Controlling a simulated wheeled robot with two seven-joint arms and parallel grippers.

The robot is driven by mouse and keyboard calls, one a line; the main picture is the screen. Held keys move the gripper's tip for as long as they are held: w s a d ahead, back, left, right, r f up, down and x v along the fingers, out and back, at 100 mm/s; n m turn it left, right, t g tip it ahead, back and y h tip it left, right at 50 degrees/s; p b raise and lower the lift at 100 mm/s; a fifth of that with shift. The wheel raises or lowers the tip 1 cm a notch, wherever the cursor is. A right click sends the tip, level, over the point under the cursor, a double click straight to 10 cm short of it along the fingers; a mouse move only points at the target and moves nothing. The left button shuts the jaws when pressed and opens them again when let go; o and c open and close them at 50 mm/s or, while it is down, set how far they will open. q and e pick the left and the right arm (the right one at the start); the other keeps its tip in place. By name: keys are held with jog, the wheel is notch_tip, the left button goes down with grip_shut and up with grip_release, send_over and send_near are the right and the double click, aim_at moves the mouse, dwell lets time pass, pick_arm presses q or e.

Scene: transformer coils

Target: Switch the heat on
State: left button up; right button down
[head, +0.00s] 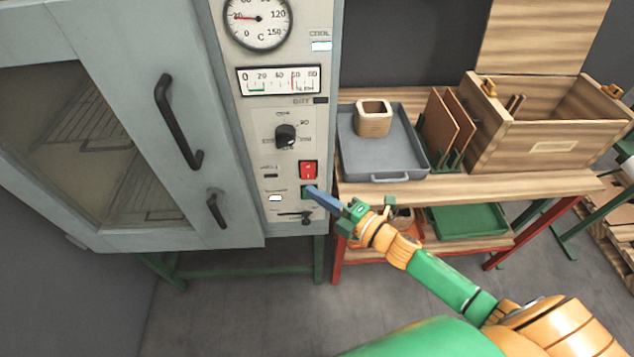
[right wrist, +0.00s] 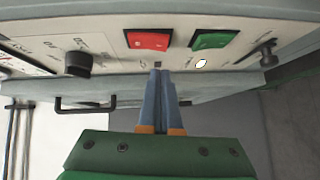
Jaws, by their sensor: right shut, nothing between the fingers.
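The grey oven (head: 140,120) has a pale control panel (head: 262,110) on its right side. A red button (head: 309,170) sits above a green button (head: 307,190) near the panel's lower right edge. Both show in the right wrist view, the red button (right wrist: 148,40) to the left of the green button (right wrist: 214,39). My right gripper (head: 312,191) is shut and empty, its blue fingertips at the green button in the head view and partly covering it. In the right wrist view the fingertips (right wrist: 160,74) appear below and between the two buttons; contact cannot be told. My left gripper is not in view.
The panel also has a black knob (head: 285,136), a small lever (head: 292,214), a lit lamp (head: 275,198) and a dial gauge (head: 258,18). Black handles (head: 178,120) project from the oven door. A wooden bench with a grey tray (head: 385,150) and a wooden crate (head: 540,145) stands right.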

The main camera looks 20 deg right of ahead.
aim_at(308, 171)
jog(key=shift+w+d+f, duration=0.1)
jog(key=shift+w+d, duration=0.15)
jog(key=shift+w, duration=0.45)
jog(key=shift+w+d+f, duration=0.1)
jog(key=shift+w+d, duration=0.15)
jog(key=shift+w, duration=0.45)
